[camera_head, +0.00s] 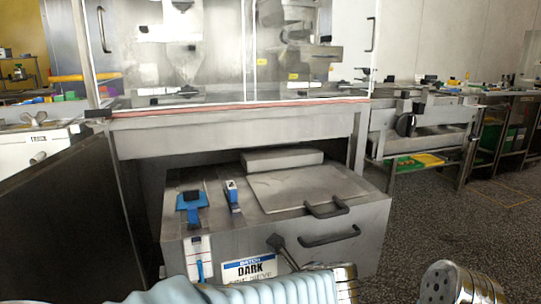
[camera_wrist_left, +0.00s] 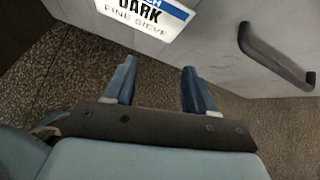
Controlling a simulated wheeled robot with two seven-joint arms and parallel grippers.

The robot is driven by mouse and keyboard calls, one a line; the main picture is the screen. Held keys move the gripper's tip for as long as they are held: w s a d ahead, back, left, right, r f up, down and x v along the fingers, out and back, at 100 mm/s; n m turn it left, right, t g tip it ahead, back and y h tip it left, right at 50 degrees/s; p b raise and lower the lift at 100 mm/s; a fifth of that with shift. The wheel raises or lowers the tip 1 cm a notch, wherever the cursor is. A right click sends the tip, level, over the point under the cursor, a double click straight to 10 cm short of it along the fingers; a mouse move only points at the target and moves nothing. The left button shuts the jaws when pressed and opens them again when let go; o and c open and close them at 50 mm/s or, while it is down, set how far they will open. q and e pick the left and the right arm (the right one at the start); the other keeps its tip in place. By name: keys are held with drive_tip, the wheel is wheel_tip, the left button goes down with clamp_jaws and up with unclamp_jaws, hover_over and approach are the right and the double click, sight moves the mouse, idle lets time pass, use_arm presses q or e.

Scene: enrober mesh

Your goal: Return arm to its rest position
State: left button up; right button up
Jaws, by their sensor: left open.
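My left gripper (camera_wrist_left: 159,66) shows in the left wrist view, with two blue fingers spread apart and nothing between them. It is in front of a steel cabinet (camera_wrist_left: 215,45), below a white and blue label (camera_wrist_left: 150,12) reading "DARK FINE SIEVE". A black bar handle (camera_wrist_left: 275,58) is to its right. In the head view, the cabinet (camera_head: 370,235) shows the same label (camera_head: 250,270) on its front. A pale blue ribbed part of my arm crosses the bottom edge. My fingers and right gripper are not visible there.
The cabinet top carries a flat lid (camera_head: 305,190) with a handle (camera_head: 327,208) and two blue-topped fittings (camera_head: 190,202) (camera_head: 232,192). A glass-fronted machine (camera_head: 235,122) stands above and behind. A dark panel (camera_head: 75,225) stands at left. Speckled floor (camera_head: 470,220) is open at right.

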use_arm(q)
drive_tip(key=s+a+f+n+g+h+p, duration=0.1)
drive_tip(key=a+f+n+g, duration=0.35)
drive_tip(key=f, duration=0.75)
drive_tip(key=s+a+f+n+g+h, duration=0.1)
drive_tip(key=a+f+n+g+h, duration=0.3)
drive_tip(key=f, duration=0.8)
drive_tip(key=s+a+f+n+h, duration=0.1)
drive_tip(key=s+a+f+n, duration=0.2)
drive_tip(key=s+f+n, duration=0.3)
drive_tip(key=s+a+f+n+h+p, duration=0.1)
drive_tip(key=s+a+f+n, duration=0.2)
drive_tip(key=n, duration=1.4)
drive_tip(key=s+f, duration=0.3)
drive_tip(key=f, duration=0.3)
drive_tip(key=shift+s, duration=0.25)
drive_tip(key=shift+a+f, duration=0.1)
